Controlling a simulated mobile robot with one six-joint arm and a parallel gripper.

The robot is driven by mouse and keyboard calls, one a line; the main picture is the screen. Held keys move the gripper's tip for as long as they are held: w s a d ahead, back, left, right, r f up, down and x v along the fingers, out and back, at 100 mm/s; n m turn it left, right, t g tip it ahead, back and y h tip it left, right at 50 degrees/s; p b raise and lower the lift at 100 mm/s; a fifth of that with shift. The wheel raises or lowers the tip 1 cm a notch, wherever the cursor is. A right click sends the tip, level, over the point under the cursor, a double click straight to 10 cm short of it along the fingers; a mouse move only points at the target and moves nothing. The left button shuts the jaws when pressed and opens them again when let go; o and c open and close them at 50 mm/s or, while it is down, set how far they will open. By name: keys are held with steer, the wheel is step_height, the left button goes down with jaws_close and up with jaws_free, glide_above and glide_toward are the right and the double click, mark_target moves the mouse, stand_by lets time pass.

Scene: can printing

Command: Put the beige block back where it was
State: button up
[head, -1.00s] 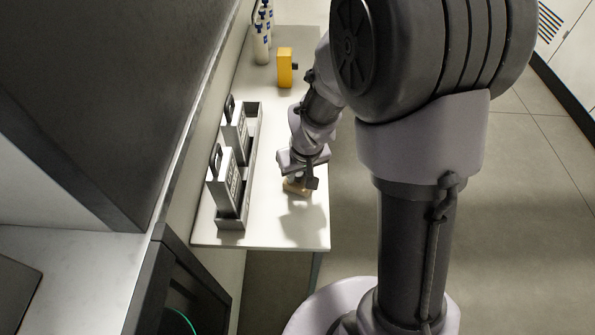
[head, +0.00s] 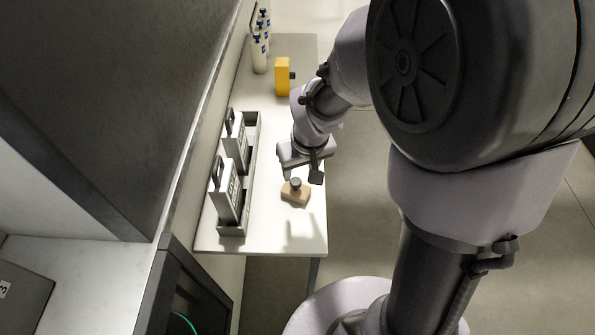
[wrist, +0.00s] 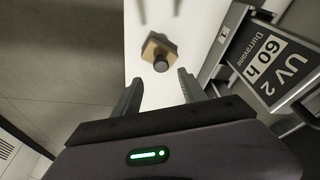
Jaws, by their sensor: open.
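The beige block (head: 296,195) with a dark round knob on top stands on the white table (head: 262,238), to the right of the grey tray. It also shows in the wrist view (wrist: 153,46), beyond the fingertips and apart from them. My gripper (head: 304,178) is open and empty, a little above and behind the block in the head view. In the wrist view its two fingers (wrist: 160,82) are spread with bare table between them.
A grey tray (head: 233,229) holds two UV cartridges with dark handles (head: 229,197), close to the block's left. The table's near end is clear.

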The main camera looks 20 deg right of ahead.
steer(key=s+a+r+m+t+y, duration=0.1)
steer(key=s+a+r+m, duration=0.1)
steer(key=s+r, duration=0.6)
steer(key=s+a+r+m+t, duration=0.1)
steer(key=s+a+r+m, duration=0.1)
steer(key=s+r, duration=0.6)
steer(key=shift+s+r+m+t+y+p, duration=0.3)
steer(key=shift+r+m+y, duration=0.1)
steer(key=shift+r+m, duration=0.25)
